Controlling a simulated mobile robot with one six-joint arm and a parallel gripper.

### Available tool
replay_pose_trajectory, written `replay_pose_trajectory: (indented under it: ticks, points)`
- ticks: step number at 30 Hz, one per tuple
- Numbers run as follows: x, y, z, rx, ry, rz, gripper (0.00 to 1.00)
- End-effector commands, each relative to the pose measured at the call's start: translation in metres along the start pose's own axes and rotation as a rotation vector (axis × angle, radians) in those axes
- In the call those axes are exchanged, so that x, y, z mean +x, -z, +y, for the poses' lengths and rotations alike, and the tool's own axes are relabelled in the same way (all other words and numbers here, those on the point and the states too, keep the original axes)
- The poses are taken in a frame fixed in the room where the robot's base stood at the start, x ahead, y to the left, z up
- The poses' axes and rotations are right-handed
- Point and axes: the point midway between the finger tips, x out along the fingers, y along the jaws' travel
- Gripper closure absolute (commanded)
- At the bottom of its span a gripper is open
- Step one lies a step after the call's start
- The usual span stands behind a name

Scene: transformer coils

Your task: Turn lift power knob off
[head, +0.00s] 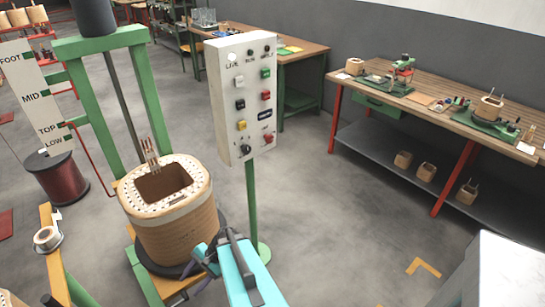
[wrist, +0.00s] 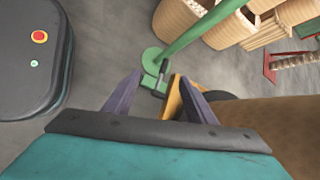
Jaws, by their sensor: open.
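The white control panel (head: 244,95) stands upright on a green post (head: 253,205) in the head view. Its face has two columns of coloured buttons and switches. A dark rotary knob (head: 245,149) sits at the lower left of the face; its label and exact setting are too small to read. My gripper (head: 203,262) is below and left of the panel, beside the large wound coil (head: 180,231), well apart from the knob. In the wrist view my gripper (wrist: 158,88) has its purple fingers spread with nothing between them. The panel face is not in the wrist view.
The coil stands by the green lift frame (head: 147,95), left of the panel. The post's green round foot (wrist: 152,61) shows beyond my fingers. A workbench (head: 455,115) with tools and coils is at the right. The floor between bench and post is clear.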

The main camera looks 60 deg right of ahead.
Motion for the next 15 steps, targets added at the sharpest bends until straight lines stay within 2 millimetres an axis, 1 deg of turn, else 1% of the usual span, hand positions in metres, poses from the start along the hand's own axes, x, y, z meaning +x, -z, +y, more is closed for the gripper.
replay_pose_trajectory:
  ticks: [1,5,6,11,12,14,15]
  points:
    - [-0.015,0.010,-0.011,0.049,0.052,0.003,0.50]
    - [-0.051,0.032,-0.036,0.178,0.183,-0.002,0.50]
    - [-0.063,0.039,-0.043,0.217,0.224,-0.004,0.50]
    - [-0.117,0.068,-0.067,0.365,0.389,-0.021,0.50]
    - [-0.132,0.075,-0.072,0.401,0.430,-0.027,0.50]
    - [-0.154,0.086,-0.079,0.454,0.493,-0.037,0.50]
    - [-0.170,0.094,-0.082,0.488,0.535,-0.044,0.50]
